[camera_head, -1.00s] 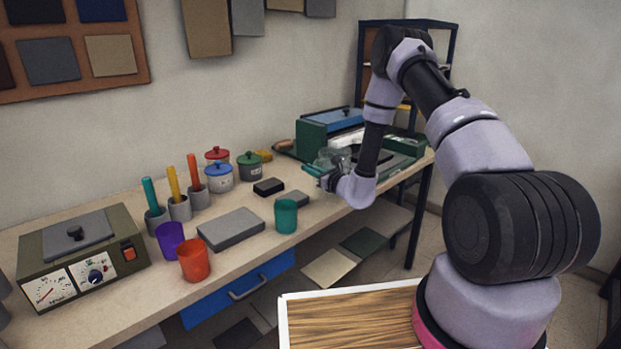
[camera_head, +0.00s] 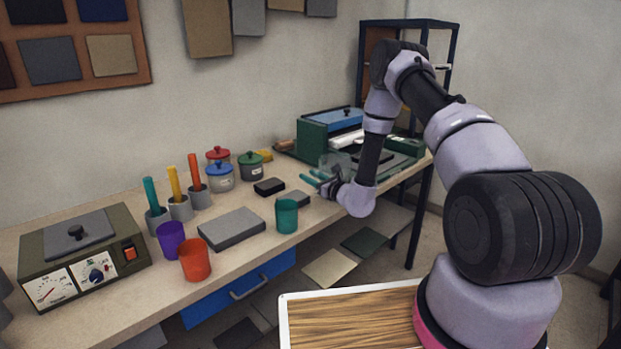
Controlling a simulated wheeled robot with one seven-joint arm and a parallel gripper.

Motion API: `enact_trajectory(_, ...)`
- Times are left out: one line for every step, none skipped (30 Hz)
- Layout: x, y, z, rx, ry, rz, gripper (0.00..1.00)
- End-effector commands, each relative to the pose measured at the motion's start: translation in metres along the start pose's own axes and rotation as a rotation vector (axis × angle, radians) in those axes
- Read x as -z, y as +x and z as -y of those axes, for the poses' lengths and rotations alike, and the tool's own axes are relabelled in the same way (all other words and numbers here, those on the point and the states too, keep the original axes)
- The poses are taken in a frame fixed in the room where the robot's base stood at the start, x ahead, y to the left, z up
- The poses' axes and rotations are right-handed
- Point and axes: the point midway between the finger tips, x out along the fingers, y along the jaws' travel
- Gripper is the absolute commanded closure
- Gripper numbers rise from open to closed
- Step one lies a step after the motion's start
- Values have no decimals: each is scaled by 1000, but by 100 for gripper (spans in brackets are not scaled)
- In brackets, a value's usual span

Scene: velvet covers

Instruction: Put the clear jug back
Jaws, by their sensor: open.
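The clear jug (camera_head: 335,163) is a see-through grey vessel at the right part of the workbench, in front of the green machine. My wrist and forearm hide part of it. My gripper (camera_head: 312,178) is open, with its teal fingertips pointing left, just in front of and to the left of the jug. Nothing shows between the fingers. I cannot tell whether the gripper touches the jug.
A teal cup (camera_head: 287,216), grey block (camera_head: 231,229) and black block (camera_head: 269,187) stand left of my gripper. Lidded jars (camera_head: 219,177) are behind. The green machine (camera_head: 313,140) is at the back right. An orange cup (camera_head: 195,260) is near the front edge.

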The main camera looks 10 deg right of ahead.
Motion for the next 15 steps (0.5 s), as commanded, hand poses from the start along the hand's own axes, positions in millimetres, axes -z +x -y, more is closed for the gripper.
enact_trajectory(-1, -2, 0, 0, 0, 0, 58)
enact_trajectory(-1, -5, 0, 1, 0, -2, 58)
enact_trajectory(0, -11, 1, 1, 1, -3, 58)
enact_trajectory(0, -15, 1, 1, 1, -2, 58)
enact_trajectory(0, -21, 0, 1, 1, -3, 58)
enact_trajectory(-1, -29, 0, 2, 3, -3, 58)
enact_trajectory(0, -35, 1, 2, 2, -4, 58)
enact_trajectory(0, -42, 1, 3, 3, -3, 58)
enact_trajectory(0, -51, 1, 3, 4, -4, 58)
enact_trajectory(0, -58, 1, 2, 3, -3, 58)
enact_trajectory(0, -65, 1, 3, 3, -4, 58)
enact_trajectory(0, -73, 1, 3, 3, -3, 58)
enact_trajectory(0, -80, 1, 3, 4, -3, 58)
enact_trajectory(0, -85, 1, 3, 2, -3, 58)
enact_trajectory(0, -92, 1, 3, 3, -2, 58)
